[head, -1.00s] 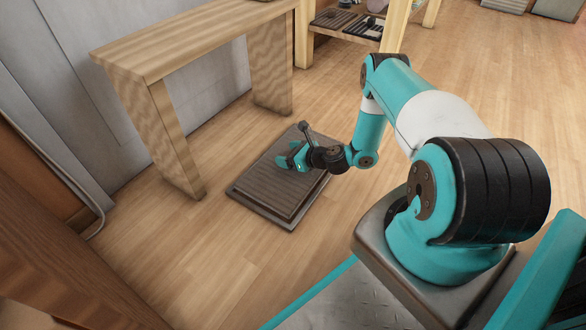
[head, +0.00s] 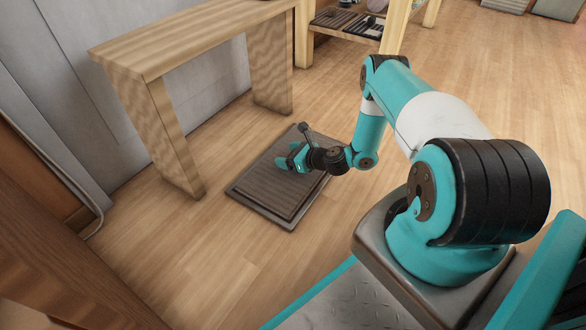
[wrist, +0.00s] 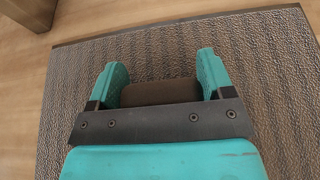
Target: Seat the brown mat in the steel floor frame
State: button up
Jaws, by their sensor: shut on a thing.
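The brown mat (head: 268,188) is a flat, ribbed rectangle on the floor in the head view. It lies over the dark grey steel floor frame (head: 257,211), whose rim shows along the near side. I cannot tell whether the mat sits down in the frame or rests on its rim. My gripper (head: 290,160) is low over the far part of the mat. In the wrist view, my gripper (wrist: 160,82) has its teal fingers on both sides of a brown block that stands up from the ribbed mat (wrist: 270,70). My gripper hides part of the mat.
A wooden bench (head: 180,40) stands beside the frame, with its legs on the floor to the left and behind. A shelf (head: 345,25) with items stands at the back. The wooden floor (head: 225,255) near the frame is clear.

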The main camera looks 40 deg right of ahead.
jog(key=shift+f+b, duration=0.45)
jog(key=shift+f, duration=0.1)
dwell(0.4)
jog(key=o, duration=1.2)
jog(key=shift+s, duration=0.1)
jog(key=p+v, duration=1)
jog(key=v, duration=0.7)
jog(key=shift+s+r, duration=0.1)
